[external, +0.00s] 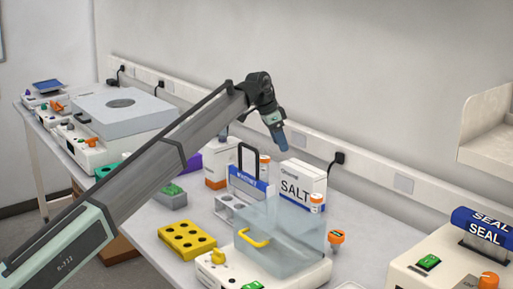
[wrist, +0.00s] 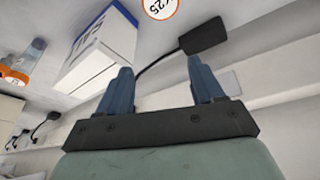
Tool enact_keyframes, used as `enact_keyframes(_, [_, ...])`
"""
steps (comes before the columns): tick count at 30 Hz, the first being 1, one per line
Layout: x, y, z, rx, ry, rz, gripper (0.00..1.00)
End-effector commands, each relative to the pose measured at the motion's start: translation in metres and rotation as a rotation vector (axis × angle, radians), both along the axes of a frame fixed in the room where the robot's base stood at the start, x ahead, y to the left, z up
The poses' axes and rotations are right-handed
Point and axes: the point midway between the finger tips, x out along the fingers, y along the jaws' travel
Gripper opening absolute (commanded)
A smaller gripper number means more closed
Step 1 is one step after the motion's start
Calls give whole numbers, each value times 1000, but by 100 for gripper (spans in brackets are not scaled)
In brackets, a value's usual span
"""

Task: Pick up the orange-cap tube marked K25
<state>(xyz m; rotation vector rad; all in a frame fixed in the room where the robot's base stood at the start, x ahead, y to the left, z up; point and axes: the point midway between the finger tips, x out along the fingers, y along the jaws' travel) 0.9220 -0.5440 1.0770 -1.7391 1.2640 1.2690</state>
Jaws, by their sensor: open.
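A round white cap top with an orange rim, marked "25" with the letter before it cut off or unclear (wrist: 160,8), shows at the top edge of the wrist view. Its tube body is hidden there. In the external view orange-cap tubes stand behind the blue-labelled rack (external: 265,166) and in front of the salt box (external: 317,203); I cannot read their marks. My gripper (external: 283,145) is above the bench behind the salt box's top, apart from the tubes. In the wrist view its two blue fingers (wrist: 160,75) are spread and empty.
The white salt box (external: 302,183) stands below my gripper. A clear-lidded device with a yellow handle (external: 255,240), a yellow holed rack (external: 187,240) and an orange-topped item (external: 336,238) stand nearby. The back wall carries a plug (external: 338,158).

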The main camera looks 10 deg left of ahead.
Motion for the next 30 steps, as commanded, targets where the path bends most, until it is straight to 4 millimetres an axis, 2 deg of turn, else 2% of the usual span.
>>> enact_keyframes(6, [2, 37, 26, 259, 14, -185, 67])
enact_keyframes(10, [0, 49, 34, 329, 30, -234, 67])
enact_keyframes(13, [-1, 52, 32, 345, 34, -247, 67])
enact_keyframes(20, [-3, 53, 8, 346, 35, -248, 67])
enact_keyframes(27, [-3, 52, -34, 344, 35, -247, 67])
enact_keyframes(30, [-2, 52, -46, 344, 35, -246, 67])
